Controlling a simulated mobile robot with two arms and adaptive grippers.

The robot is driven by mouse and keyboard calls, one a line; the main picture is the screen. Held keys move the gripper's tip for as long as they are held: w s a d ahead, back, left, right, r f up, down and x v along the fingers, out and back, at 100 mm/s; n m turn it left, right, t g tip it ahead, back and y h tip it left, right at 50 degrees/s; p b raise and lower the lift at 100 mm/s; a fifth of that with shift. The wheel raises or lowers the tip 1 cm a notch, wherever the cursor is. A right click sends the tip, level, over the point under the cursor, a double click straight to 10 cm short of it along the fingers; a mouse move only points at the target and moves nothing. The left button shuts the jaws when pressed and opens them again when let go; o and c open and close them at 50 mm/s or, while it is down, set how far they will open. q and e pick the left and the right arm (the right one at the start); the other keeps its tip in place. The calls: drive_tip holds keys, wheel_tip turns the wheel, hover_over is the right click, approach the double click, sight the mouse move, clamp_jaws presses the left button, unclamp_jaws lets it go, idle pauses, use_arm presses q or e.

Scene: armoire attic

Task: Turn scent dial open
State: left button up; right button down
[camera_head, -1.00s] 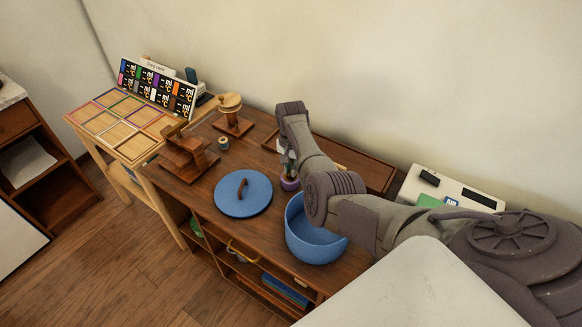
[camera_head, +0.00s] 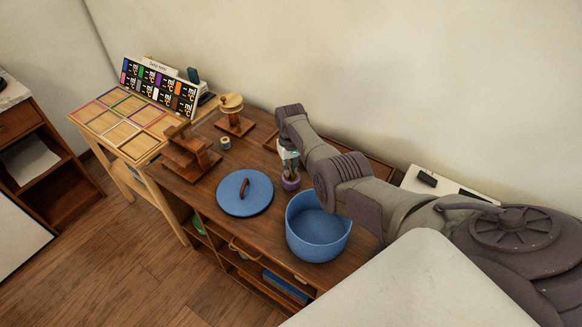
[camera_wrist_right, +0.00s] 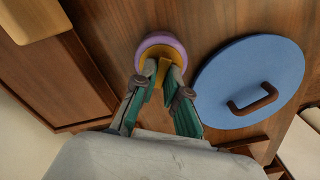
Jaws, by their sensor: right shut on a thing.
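The scent dial, a round purple piece with a yellow part (camera_wrist_right: 162,52), is at the top middle of the right wrist view. In the head view its purple part (camera_head: 291,184) shows on the brown cabinet top, between the blue lid and the blue pot. My right gripper (camera_wrist_right: 160,78) reaches down to it, with its green-sided fingers shut on the yellow part. In the head view the gripper (camera_head: 288,161) is above the purple part, partly hidden by my arm. The dial's markings cannot be read. My left gripper is not in view.
The blue lid (camera_head: 244,193) lies left of the dial and the open blue pot (camera_head: 317,234) stands to the right. A wooden stand (camera_head: 187,152) and small spool (camera_head: 225,143) are farther left. A wooden tray (camera_head: 380,172) lies behind my arm.

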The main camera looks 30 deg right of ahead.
drive_tip(key=n, duration=0.6)
drive_tip(key=shift+a, duration=0.1)
idle(0.5)
drive_tip(key=c, duration=1.2)
unclamp_jaws()
wheel_tip(320, 180, up, 12)
